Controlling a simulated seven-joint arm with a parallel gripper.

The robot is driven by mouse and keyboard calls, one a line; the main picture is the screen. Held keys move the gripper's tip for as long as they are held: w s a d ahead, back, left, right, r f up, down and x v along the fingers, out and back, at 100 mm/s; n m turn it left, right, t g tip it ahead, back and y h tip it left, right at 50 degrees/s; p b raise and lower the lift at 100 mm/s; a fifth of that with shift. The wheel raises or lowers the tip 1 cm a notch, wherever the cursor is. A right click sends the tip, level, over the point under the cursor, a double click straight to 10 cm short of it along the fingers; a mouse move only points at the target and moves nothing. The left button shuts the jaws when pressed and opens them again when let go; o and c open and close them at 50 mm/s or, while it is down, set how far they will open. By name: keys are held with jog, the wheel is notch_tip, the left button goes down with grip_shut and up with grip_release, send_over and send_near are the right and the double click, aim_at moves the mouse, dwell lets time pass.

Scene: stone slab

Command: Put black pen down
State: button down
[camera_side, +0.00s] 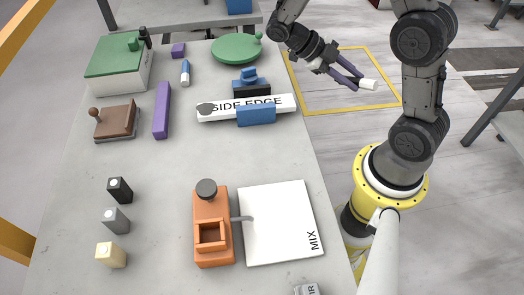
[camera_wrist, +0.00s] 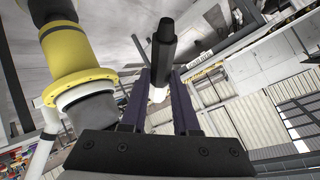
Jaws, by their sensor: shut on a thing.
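My gripper (camera_side: 358,80) is off the right side of the stone slab (camera_side: 160,210), pointing right and slightly down. In the wrist view its two dark purple fingers (camera_wrist: 162,100) are shut on the black pen (camera_wrist: 163,45), whose dark barrel extends beyond the fingertips. A white part (camera_wrist: 158,93) shows between the fingers. In the side view a white end (camera_side: 369,85) shows at the fingertips, and I cannot make out the dark barrel there. The pen is held in the air, touching nothing but the fingers.
On the slab stand a green-lidded box (camera_side: 117,62), green round lid (camera_side: 236,48), long white block (camera_side: 277,104), purple bar (camera_side: 161,110), brown block (camera_side: 115,121), orange holder (camera_side: 213,250) and white MIX pad (camera_side: 275,225). A blue-and-white pen (camera_side: 185,75) lies at the back. The slab's centre is clear.

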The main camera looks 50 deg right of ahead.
jog(key=s+a+f+m+t+y, duration=0.2)
jog(key=s+a+m+t+y, duration=0.35)
jog(key=a+m+y, duration=0.75)
jog(key=w+a+r+m+t+h, duration=0.2)
jog(key=a+r+m+t+h, duration=0.2)
jog(key=a+r+m+t, duration=0.3)
jog(key=m, duration=0.5)
jog(key=shift+w+f+t+h, duration=0.1)
jog(key=shift+w+t+h, duration=0.05)
jog(key=shift+t+h, duration=0.15)
